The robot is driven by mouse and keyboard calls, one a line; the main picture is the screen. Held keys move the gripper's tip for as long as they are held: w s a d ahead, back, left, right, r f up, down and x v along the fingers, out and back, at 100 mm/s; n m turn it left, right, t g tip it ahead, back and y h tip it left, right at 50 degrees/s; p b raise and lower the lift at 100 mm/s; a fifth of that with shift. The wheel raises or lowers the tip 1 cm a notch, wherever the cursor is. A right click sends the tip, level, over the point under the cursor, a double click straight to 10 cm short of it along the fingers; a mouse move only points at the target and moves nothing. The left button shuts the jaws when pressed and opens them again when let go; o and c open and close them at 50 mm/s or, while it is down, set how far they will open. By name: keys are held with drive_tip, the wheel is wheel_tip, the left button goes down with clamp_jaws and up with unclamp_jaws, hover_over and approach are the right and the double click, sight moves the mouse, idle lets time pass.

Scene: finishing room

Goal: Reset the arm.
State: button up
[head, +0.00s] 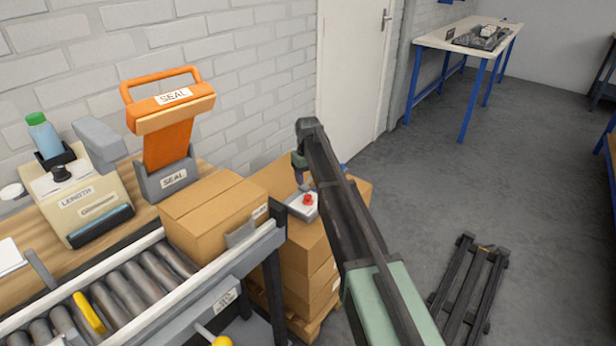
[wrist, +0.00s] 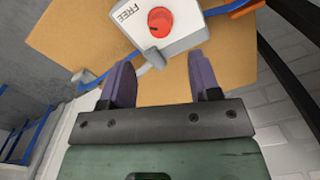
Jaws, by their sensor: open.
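My arm reaches over a stack of cardboard boxes (head: 305,262) beside the conveyor end. My gripper (wrist: 162,80) is open, with two purple fingers apart and nothing between them. In the head view my gripper (head: 302,178) is small and partly hidden by my arm. A white control box (head: 301,206) with a red button (head: 308,199) is close to the gripper, at the top of the stack. In the wrist view the white box (wrist: 185,38), marked FREE, and its red button (wrist: 160,22) are just beyond the fingertips. I cannot tell whether the fingers touch the box.
A closed carton (head: 205,222) sits at the end of the roller conveyor (head: 140,280). An orange SEAL device (head: 168,140) and a LENGTH device (head: 85,205) stand on the wooden bench behind. A dark slatted frame (head: 470,290) lies on the floor at right. Open floor lies beyond my arm.

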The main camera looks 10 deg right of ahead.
wheel_tip(320, 180, up, 3)
drive_tip(key=shift+f+p, duration=0.2)
drive_tip(key=shift+p, duration=0.2)
